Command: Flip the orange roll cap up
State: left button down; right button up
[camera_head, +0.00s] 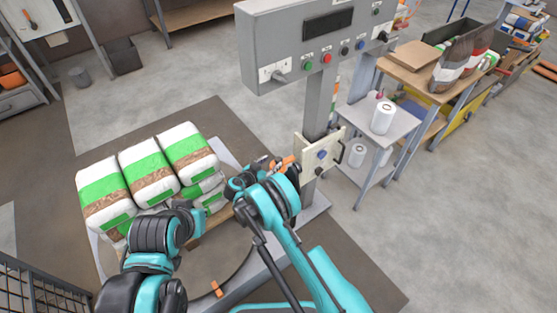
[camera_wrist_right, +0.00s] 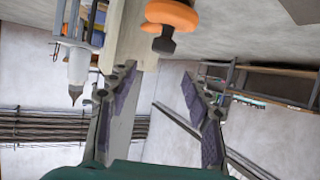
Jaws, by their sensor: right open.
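The orange roll cap (camera_wrist_right: 172,14) shows at the top of the right wrist view, with a dark stub under it, beside a cream board (camera_wrist_right: 127,38). In the head view, an orange piece (camera_head: 285,162) shows beside the cream panel (camera_head: 318,154) on the grey post. My right gripper (camera_wrist_right: 158,80) is open with nothing between its fingers; the cap lies beyond the fingertips, apart from them. In the head view my right gripper (camera_head: 264,163) is small and partly hidden by its own arm, close to the panel.
Stacked green and white bags (camera_head: 150,165) lie on a pallet left of my arms. A grey control box (camera_head: 315,45) with buttons overhangs the post. A side table (camera_head: 398,118) with a white roll (camera_head: 383,117) stands to the right. Open floor lies at the far right.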

aim_at(278, 159)
jog(key=b+x, duration=0.1)
jog(key=x, duration=0.2)
jog(key=f+b+x, duration=0.1)
jog(key=x, duration=0.3)
jog(key=shift+s+a+f, duration=0.1)
jog(key=shift+s+a, duration=0.1)
jog(key=shift+s, duration=0.05)
jog(key=shift+w+d+f+b, duration=0.1)
jog(key=shift+w+d+b, duration=0.2)
jog(key=shift+w+b, duration=0.1)
jog(key=shift+c, duration=0.3)
grip_shut()
